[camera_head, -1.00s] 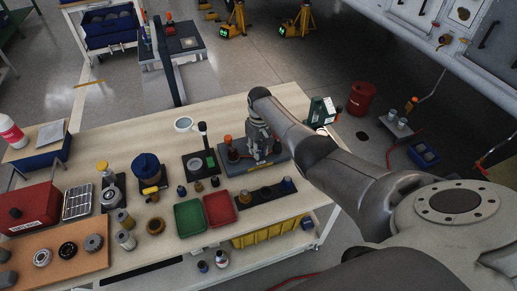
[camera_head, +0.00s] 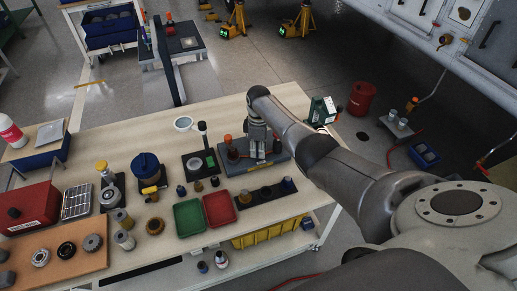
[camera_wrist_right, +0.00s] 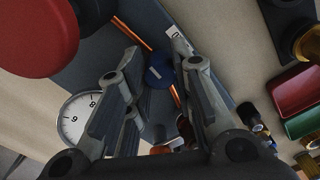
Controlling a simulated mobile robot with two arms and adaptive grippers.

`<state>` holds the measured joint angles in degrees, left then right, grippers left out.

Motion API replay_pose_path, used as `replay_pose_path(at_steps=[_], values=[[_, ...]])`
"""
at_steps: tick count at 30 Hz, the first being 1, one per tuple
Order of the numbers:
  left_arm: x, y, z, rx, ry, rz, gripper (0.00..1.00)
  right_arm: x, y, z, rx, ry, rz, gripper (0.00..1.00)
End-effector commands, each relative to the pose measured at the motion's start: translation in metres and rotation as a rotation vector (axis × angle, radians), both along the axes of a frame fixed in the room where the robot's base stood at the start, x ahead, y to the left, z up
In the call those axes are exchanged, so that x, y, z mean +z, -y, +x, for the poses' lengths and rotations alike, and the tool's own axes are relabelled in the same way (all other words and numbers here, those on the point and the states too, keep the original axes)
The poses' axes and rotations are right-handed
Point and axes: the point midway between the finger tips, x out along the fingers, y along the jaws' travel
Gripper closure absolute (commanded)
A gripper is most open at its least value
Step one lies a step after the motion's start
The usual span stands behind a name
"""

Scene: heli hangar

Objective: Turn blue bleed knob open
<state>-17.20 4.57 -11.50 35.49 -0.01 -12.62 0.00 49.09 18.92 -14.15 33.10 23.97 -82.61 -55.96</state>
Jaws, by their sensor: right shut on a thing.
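The blue bleed knob (camera_wrist_right: 160,72) shows in the right wrist view as a round blue cap with a small pale label, between the two fingers of my right gripper (camera_wrist_right: 158,88). The gripper is shut on it. In the head view my right gripper (camera_head: 257,155) points down at the grey-blue fixture (camera_head: 277,158) at the back right of the table, and hides the knob there. Copper pipes run beside the knob in the wrist view. My left gripper is not in view.
A large red knob (camera_wrist_right: 35,35) and a white dial gauge (camera_wrist_right: 76,117) sit close by the right fingers. Green (camera_head: 189,217) and red (camera_head: 219,208) trays and a dark strip holding small parts (camera_head: 266,195) lie in front of the fixture.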

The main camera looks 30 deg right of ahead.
Motion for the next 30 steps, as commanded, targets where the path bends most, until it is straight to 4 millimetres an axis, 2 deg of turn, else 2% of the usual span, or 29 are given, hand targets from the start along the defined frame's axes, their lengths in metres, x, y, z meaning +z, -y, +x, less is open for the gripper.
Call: replay_pose_path(at_steps=[19, 20, 24, 25, 30], values=[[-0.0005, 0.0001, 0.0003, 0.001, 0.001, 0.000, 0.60, 0.0003, -0.0009, 0.0006, 0.053, 0.001, 0.002, 1.00], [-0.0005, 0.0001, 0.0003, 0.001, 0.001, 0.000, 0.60, 0.0003, -0.0009, 0.0006, 0.053, 0.001, 0.002, 0.76], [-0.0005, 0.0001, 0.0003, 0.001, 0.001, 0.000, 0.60, 0.0003, -0.0009, 0.0005, 0.052, 0.001, 0.002, 0.58], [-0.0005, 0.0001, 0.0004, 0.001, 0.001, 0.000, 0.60, 0.0003, -0.0008, 0.0006, 0.052, 0.001, 0.002, 0.54], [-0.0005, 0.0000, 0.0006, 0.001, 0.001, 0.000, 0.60, 0.0002, -0.0004, 0.0004, 0.052, 0.001, 0.001, 0.54]])
